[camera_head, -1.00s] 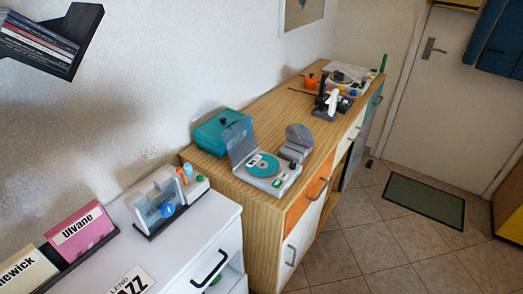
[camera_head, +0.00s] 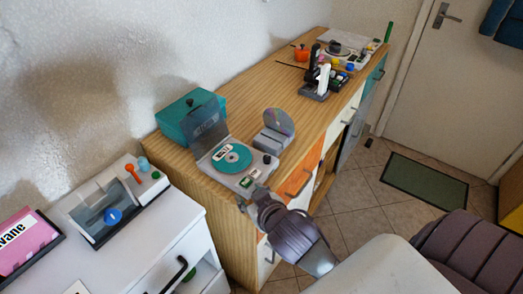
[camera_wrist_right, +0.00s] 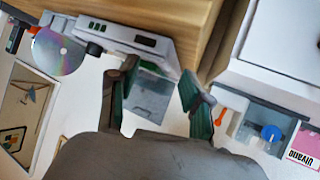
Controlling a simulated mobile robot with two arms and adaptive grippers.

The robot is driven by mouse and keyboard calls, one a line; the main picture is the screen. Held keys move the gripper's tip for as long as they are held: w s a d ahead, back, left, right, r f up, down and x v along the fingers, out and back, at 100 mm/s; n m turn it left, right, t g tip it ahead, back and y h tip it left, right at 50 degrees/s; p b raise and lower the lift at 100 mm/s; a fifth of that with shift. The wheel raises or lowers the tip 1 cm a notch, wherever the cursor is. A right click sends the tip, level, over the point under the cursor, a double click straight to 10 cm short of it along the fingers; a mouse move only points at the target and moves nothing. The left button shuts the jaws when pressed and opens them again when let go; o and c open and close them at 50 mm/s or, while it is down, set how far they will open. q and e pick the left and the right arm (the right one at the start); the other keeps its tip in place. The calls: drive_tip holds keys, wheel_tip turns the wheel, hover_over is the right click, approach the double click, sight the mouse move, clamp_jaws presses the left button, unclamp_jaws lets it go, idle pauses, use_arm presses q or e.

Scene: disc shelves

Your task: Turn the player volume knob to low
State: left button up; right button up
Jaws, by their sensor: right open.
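The disc player (camera_head: 212,168) is a light grey box with a teal disc (camera_head: 232,158) in it and its clear lid raised. It stands on the wooden cabinet's near end. A round dark volume knob (camera_head: 267,159) sits at its right corner; the knob also shows in the right wrist view (camera_wrist_right: 93,49). Which level the knob points to is too small to tell. My right gripper (camera_head: 256,196) is by the player's front edge, apart from the knob. In the right wrist view its two fingers (camera_wrist_right: 156,75) are spread and empty. My left gripper is out of view.
A disc in a grey stand (camera_head: 277,130) is close beside the player, and a teal box (camera_head: 180,118) is behind it. A white cabinet (camera_head: 165,240) with another device (camera_head: 147,180) stands at left. The wooden top (camera_head: 262,85) is clear beyond the teal box.

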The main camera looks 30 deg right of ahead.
drive_tip(key=w+a+r+n+t+y, duration=0.25)
drive_tip(key=w+a+r+t, duration=0.2)
drive_tip(key=r, duration=0.45)
drive_tip(key=w+a+r+n+t+y, duration=0.25)
drive_tip(key=w+r+t, duration=0.2)
drive_tip(key=r, duration=0.45)
drive_tip(key=s+a+r+n+g+y, duration=0.1)
drive_tip(key=a+r+n+g+y, duration=0.3)
drive_tip(key=n+y, duration=0.35)
drive_tip(key=s+a+r+n+g+y, duration=0.1)
drive_tip(key=a+r+n+g+y, duration=0.1)
drive_tip(key=a+n+g+y, duration=0.35)
drive_tip(key=g+h, duration=1.1)
drive_tip(key=h, duration=0.6)
hover_over(267, 157)
wheel_tip(267, 157, down, 10)
wheel_tip(267, 157, down, 13)
drive_tip(key=shift+f+p, duration=0.1)
drive_tip(key=shift+p, duration=0.7)
